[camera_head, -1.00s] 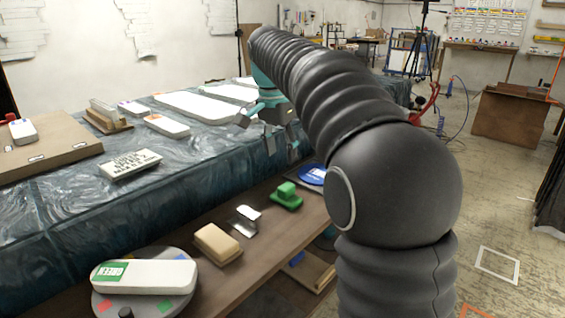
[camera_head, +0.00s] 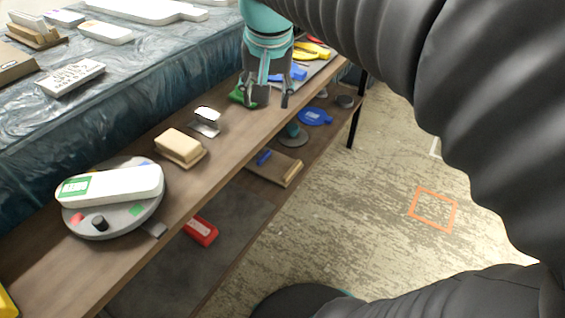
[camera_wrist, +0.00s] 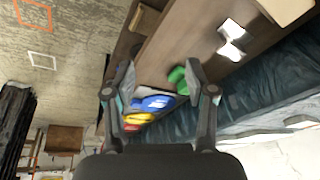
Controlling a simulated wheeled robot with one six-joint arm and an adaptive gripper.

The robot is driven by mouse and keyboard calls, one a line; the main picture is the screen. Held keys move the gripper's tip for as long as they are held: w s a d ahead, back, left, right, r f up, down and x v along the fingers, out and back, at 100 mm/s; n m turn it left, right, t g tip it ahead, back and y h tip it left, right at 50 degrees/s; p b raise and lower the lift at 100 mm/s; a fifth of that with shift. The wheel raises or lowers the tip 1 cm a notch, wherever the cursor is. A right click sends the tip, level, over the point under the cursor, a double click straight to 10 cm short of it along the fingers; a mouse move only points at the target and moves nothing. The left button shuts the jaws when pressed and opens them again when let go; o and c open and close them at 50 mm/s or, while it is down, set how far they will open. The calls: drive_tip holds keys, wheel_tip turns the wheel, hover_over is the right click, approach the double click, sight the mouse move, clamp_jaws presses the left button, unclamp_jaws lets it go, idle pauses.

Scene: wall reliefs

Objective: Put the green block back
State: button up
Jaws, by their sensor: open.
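The green block (camera_head: 237,96) is on the brown upper shelf board, partly hidden behind a finger of my gripper (camera_head: 268,99) in the head view. In the wrist view the green block (camera_wrist: 178,80) shows near the right-hand finger. My gripper (camera_wrist: 161,82) is open with nothing held between its fingers. It points down close over the board, beside the block; I cannot tell if they touch. A grey round disc (camera_head: 105,233) with coloured patches stands at the near left of the board. A white bar (camera_head: 120,185) with a green label lies across it.
A tan block (camera_head: 180,146) and a shiny metal bracket (camera_head: 206,122) stand on the board between disc and gripper. Blue and yellow pieces (camera_head: 310,50) lie just beyond the gripper. A lower shelf holds a red box (camera_head: 201,231) and a blue disc (camera_head: 315,116). A plastic-covered table runs behind.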

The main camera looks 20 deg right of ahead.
drive_tip(key=s+f+n+t, duration=0.2)
drive_tip(key=s+f+n, duration=0.2)
drive_tip(key=s+f, duration=0.7)
drive_tip(key=shift+s+f+n+y, duration=0.15)
drive_tip(key=shift+s+n+y, duration=0.15)
drive_tip(key=shift+s, duration=0.5)
drive_tip(key=shift+r+p, duration=0.3)
